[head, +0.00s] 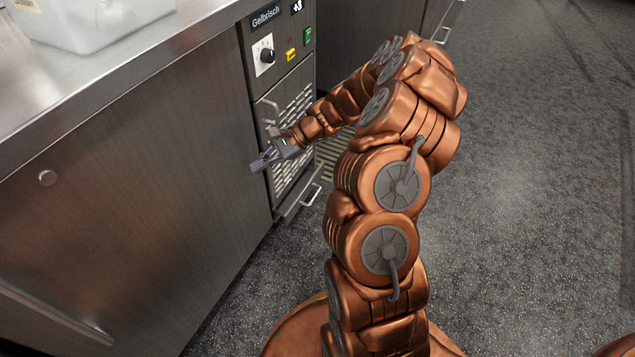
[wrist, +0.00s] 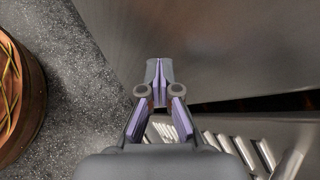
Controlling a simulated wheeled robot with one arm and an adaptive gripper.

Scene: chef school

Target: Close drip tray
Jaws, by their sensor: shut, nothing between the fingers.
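A grey cooling unit with a dark label panel (head: 268,15) and a louvred front (head: 291,105) is set in the counter. At its foot is a low metal front with a bar handle (head: 311,195), which looks like the drip tray (head: 297,201). It seems to stick out a little from the unit; how far I cannot tell. My gripper (head: 259,163) is shut and empty, in front of the louvred panel's lower left side and above the tray. In the wrist view, my gripper (wrist: 159,72) has its fingertips together, with the slotted louvres (wrist: 262,150) below them.
A steel cabinet (head: 130,200) fills the left, with a worktop (head: 110,75) and a clear container (head: 85,20) above. A yellowish slatted surface (head: 328,150) lies beside the unit, partly hidden by my arm. The speckled floor (head: 530,180) on the right is open.

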